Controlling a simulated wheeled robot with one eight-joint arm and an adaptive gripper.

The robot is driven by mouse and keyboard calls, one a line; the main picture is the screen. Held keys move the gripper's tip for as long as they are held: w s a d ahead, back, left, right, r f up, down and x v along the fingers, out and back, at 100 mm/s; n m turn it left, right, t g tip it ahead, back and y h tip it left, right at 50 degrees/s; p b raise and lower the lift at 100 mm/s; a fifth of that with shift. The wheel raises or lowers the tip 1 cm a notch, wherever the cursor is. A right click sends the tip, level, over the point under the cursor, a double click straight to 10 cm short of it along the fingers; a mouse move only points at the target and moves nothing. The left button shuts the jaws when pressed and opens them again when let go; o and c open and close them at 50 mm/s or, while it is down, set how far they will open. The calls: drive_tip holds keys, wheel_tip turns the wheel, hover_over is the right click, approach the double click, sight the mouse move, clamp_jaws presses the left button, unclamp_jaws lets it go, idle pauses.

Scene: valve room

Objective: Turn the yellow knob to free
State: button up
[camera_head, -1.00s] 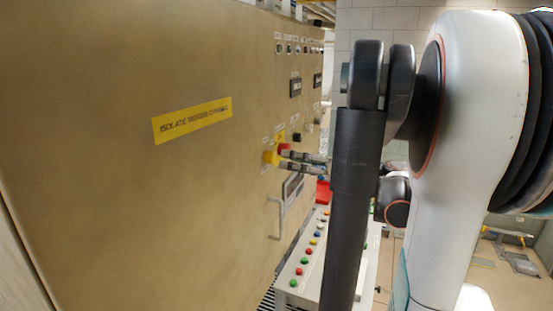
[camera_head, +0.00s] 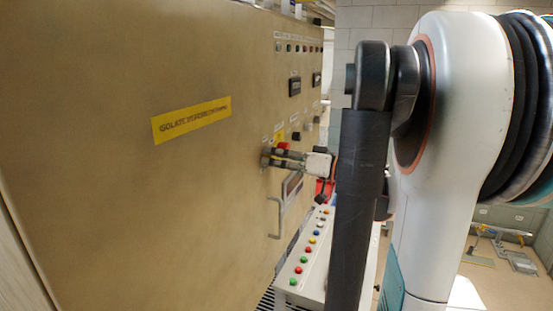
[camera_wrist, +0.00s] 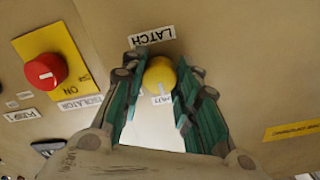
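The round yellow knob (camera_wrist: 159,74) sits on the tan cabinet front in the wrist view, beside a LATCH label (camera_wrist: 152,36). A small white label (camera_wrist: 162,100) shows at its edge, too small to read surely. My gripper (camera_wrist: 161,90) is open, with one green-padded finger on each side of the knob. I cannot tell whether the pads touch it. In the head view my gripper (camera_head: 272,158) reaches the cabinet face and hides the yellow knob.
A red knob (camera_wrist: 45,71) on a yellow plate marked ON is close to the fingers. A cabinet handle (camera_head: 279,218) stands out below my gripper. A console with several coloured buttons (camera_head: 309,250) is beneath. A yellow warning sign (camera_head: 191,119) is on the cabinet.

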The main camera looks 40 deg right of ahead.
drive_tip(key=shift+m, duration=0.3)
drive_tip(key=m, duration=0.4)
drive_tip(key=shift+b, duration=0.4)
drive_tip(key=m, duration=0.4)
drive_tip(key=shift+m, duration=0.4)
drive_tip(key=m, duration=0.4)
drive_tip(key=shift+b, duration=0.4)
drive_tip(key=shift+r+m, duration=0.1)
drive_tip(key=shift+m, duration=2)
drive_tip(key=o, duration=1.1)
